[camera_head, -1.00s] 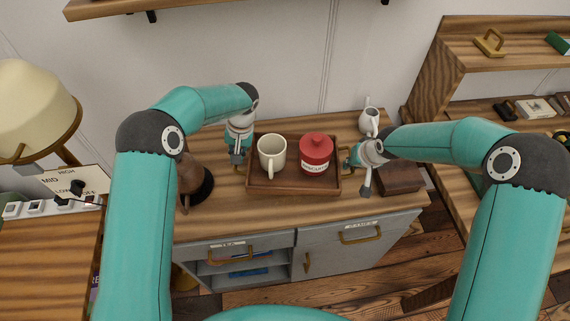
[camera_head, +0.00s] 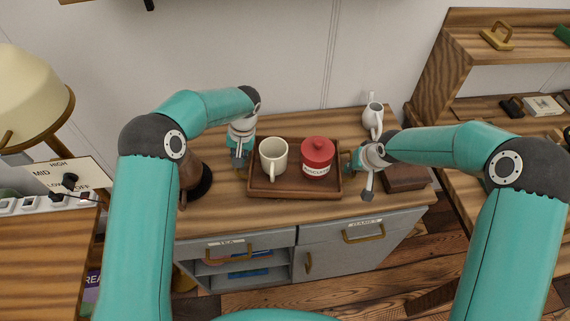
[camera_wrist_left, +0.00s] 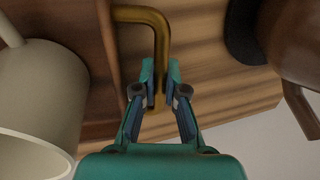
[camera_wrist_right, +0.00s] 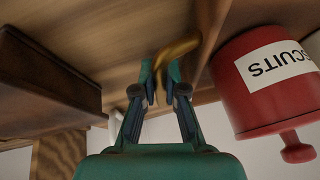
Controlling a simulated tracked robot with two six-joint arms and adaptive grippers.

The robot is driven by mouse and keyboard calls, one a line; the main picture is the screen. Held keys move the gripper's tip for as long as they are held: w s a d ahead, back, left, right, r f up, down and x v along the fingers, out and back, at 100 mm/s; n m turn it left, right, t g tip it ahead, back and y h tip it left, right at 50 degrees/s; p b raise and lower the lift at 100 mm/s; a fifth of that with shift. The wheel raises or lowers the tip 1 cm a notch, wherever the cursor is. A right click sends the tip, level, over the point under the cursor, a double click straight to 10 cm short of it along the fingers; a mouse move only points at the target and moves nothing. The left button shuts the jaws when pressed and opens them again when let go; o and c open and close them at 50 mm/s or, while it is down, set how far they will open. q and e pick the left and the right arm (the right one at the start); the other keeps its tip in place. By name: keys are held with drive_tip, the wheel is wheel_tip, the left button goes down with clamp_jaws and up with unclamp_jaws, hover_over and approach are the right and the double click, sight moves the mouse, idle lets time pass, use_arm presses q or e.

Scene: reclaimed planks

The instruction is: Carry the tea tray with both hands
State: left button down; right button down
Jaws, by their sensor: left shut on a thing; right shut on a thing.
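The brown wooden tea tray (camera_head: 262,189) is on or just above the sideboard top; I cannot tell which. A cream mug (camera_head: 272,158) stands on its left part and a red biscuit tin (camera_head: 317,160) on its right part, both upright. My left gripper (camera_head: 240,160) is at the tray's left end. In the left wrist view its fingers (camera_wrist_left: 158,85) are shut on a brass handle (camera_wrist_left: 150,16). My right gripper (camera_head: 352,164) is at the right end. In the right wrist view its fingers (camera_wrist_right: 160,82) are shut on the other brass handle (camera_wrist_right: 181,46).
A brown pot (camera_head: 190,178) stands close left of the tray on the sideboard (camera_head: 225,206). A white jug (camera_head: 373,117) is behind right, and a dark wooden box (camera_head: 405,177) is right of my right gripper. A lamp (camera_head: 32,95) and a shelf unit (camera_head: 480,60) flank the sideboard.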

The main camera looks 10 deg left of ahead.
use_arm(q)
drive_tip(key=shift+f+b, duration=0.45)
drive_tip(key=shift+f, duration=0.1)
use_arm(e)
drive_tip(key=shift+f, duration=0.55)
use_arm(q)
drive_tip(key=c, duration=1.2)
unclamp_jaws()
drive_tip(key=shift+r, duration=0.15)
use_arm(e)
drive_tip(key=c, duration=1.2)
unclamp_jaws()
drive_tip(key=shift+r, duration=0.15)
use_arm(q)
drive_tip(key=shift+r, duration=0.15)
drive_tip(key=r, duration=0.2)
drive_tip(key=d+r, duration=0.1)
drive_tip(key=r, duration=0.4)
drive_tip(key=shift+d+r, duration=0.2)
drive_tip(key=shift+d, duration=0.05)
use_arm(e)
drive_tip(key=v, duration=1.2)
